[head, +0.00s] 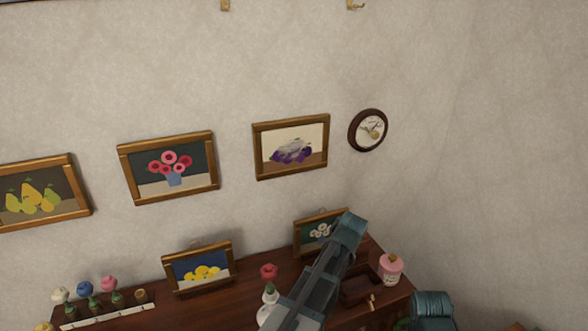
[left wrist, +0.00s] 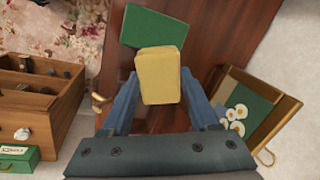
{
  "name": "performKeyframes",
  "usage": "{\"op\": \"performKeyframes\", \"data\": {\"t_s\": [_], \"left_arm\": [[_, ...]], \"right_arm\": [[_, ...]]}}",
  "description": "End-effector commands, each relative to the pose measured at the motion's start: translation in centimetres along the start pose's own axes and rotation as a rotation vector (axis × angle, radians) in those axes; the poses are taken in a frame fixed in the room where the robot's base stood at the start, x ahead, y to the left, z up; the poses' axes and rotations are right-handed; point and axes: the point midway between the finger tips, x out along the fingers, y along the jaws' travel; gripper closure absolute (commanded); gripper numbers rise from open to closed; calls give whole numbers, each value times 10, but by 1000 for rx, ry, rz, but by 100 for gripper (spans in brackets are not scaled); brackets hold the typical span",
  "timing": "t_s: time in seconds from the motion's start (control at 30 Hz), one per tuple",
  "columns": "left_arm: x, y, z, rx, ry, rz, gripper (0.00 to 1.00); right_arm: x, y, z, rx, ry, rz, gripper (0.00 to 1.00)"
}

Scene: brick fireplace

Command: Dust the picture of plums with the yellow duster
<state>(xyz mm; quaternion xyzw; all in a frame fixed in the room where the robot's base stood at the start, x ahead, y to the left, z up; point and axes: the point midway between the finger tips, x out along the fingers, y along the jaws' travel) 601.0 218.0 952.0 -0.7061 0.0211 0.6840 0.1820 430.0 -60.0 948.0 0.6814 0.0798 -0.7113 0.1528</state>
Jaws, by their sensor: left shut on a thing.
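The picture of plums (head: 291,147) hangs on the wall in the head view, in a gold-brown wooden frame, left of a round clock. My left arm reaches over the dresser in the head view, and its gripper is hidden there. In the left wrist view my left gripper (left wrist: 163,104) is shut on a pale yellow block, the yellow duster (left wrist: 160,75), and holds it over the brown wood, below and apart from the plum picture. My right gripper is not in view.
A green flat thing (left wrist: 158,27) lies beyond the duster.

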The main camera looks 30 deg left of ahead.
Motion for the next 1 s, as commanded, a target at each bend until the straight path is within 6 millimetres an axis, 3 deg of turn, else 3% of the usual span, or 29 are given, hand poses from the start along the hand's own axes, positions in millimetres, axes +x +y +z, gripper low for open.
{"op": "performKeyframes", "data": {"t_s": [0.03,0.2,0.4,0.5,0.7,1.0], "left_arm": [[-10,-30,-1,-4,-1,-94,91],[-47,-110,2,46,20,-468,91],[-123,-186,5,157,118,-898,91],[-162,-211,2,207,189,-1067,91],[-212,-233,-7,268,305,-1262,91],[-228,-238,-12,286,351,-1325,91]], "right_arm": [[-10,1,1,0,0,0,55],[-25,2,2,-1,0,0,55],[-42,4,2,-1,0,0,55],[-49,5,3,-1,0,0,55],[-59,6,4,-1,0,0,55],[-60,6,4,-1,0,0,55]]}}
